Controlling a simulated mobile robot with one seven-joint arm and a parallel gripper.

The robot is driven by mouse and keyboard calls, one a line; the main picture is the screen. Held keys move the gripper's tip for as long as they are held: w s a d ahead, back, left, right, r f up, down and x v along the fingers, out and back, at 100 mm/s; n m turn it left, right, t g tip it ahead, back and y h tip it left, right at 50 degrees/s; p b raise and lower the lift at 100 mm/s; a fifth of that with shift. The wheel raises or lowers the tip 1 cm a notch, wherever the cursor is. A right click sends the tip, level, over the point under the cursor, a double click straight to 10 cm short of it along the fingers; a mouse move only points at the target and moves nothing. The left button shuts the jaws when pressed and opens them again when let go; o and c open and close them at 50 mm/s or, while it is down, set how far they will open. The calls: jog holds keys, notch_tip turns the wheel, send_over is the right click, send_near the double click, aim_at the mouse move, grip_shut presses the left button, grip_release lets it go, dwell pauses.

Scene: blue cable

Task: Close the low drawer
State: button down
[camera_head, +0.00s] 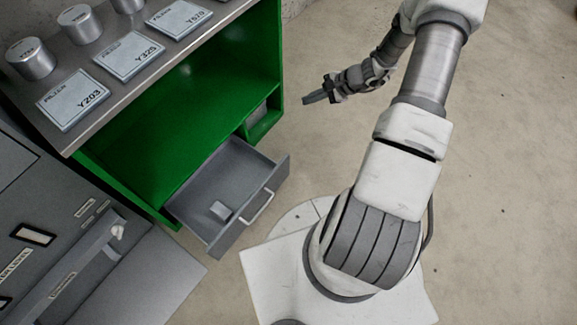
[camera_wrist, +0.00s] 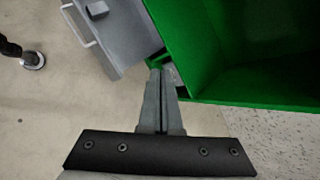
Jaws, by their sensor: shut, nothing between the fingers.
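The low drawer (camera_head: 190,190) is grey and stands pulled out from the bottom of the green cabinet (camera_head: 263,45). A bar handle (camera_head: 258,208) is on its front, and a small grey block (camera_head: 221,210) lies inside. The drawer also shows at the upper left of the wrist view (camera_wrist: 125,45), with the handle at its left edge. My gripper (camera_head: 308,98) is in the air to the right of the cabinet, apart from the drawer front in the head view. In the wrist view its fingers (camera_wrist: 160,72) are together and empty, with tips near the cabinet's lower edge.
The steel cabinet top (camera_head: 125,75) carries several metal cylinders and labelled plates. A grey cabinet (camera_head: 50,240) with an open drawer or door stands at the lower left. The concrete floor (camera_head: 500,150) on the right is clear.

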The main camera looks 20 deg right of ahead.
jog(key=s+d+f+m+t+b, duration=0.1)
jog(key=s+f+m, duration=0.15)
jog(key=f, duration=0.65)
jog(key=s+d+f+m+t+b, duration=0.1)
jog(key=f+m, duration=0.3)
jog(key=f, duration=0.4)
jog(key=m+h+b, duration=0.2)
jog(key=m, duration=0.4)
send_near(283, 164)
jog(key=shift+t, duration=0.4)
jog(key=shift+s+f+b+x, duration=0.15)
jog(key=shift+b+x, duration=1.3)
jog(key=shift+x, duration=0.05)
jog(key=shift+s+f+b+x, duration=0.1)
jog(key=shift+s+b+x, duration=0.05)
jog(key=shift+b+x, duration=1.3)
